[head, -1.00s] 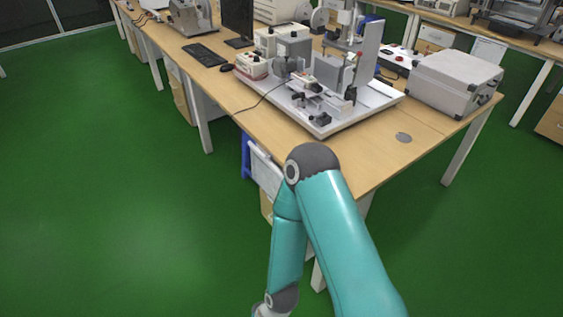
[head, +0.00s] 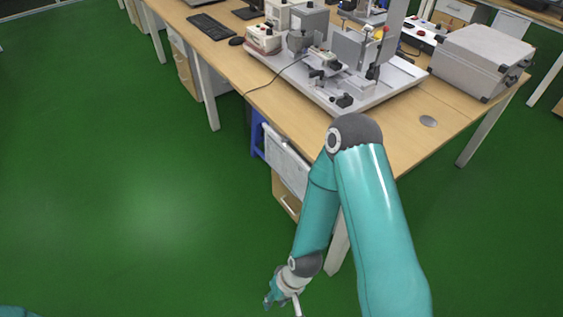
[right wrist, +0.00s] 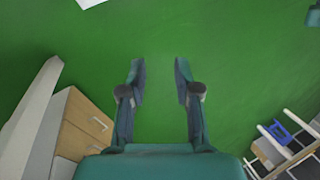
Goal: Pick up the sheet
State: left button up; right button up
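A white, flat patch (right wrist: 90,2), which looks like the sheet, lies on the green floor at the top left edge of the right wrist view. Most of it is cut off by the frame. I cannot make out the sheet in the head view. My right gripper (right wrist: 160,70) is open and empty in the right wrist view, with green floor between its fingers, and is apart from the white patch. In the head view the right gripper (head: 279,299) hangs low beside the desk. My left gripper is out of view.
The wooden desk (head: 410,152) stands close to my right arm, with a drawer cabinet (head: 287,203) beneath it. White test equipment (head: 375,90) and a grey case (head: 478,60) stand on top. The green floor (head: 130,170) to the left is clear.

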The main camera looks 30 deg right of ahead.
jog(key=s+d+f+m+b, duration=0.1)
jog(key=d+f+m+b, duration=0.1)
jog(key=d+f+b, duration=0.25)
jog(key=m+t+h+b, duration=0.2)
jog(key=m+t+b, duration=1.6)
jog(key=m+b, duration=1.5)
send_near(297, 188)
jog(key=w+b, duration=0.2)
jog(key=w, duration=0.1)
jog(key=w+n+b, duration=0.1)
jog(key=w+b, duration=0.2)
jog(key=w+a+n+b, duration=0.1)
jog(key=w+b, duration=0.2)
jog(key=shift+w+h, duration=0.15)
jog(key=shift+h, duration=0.15)
jog(key=shift+w+r, duration=0.15)
jog(key=shift+w, duration=0.15)
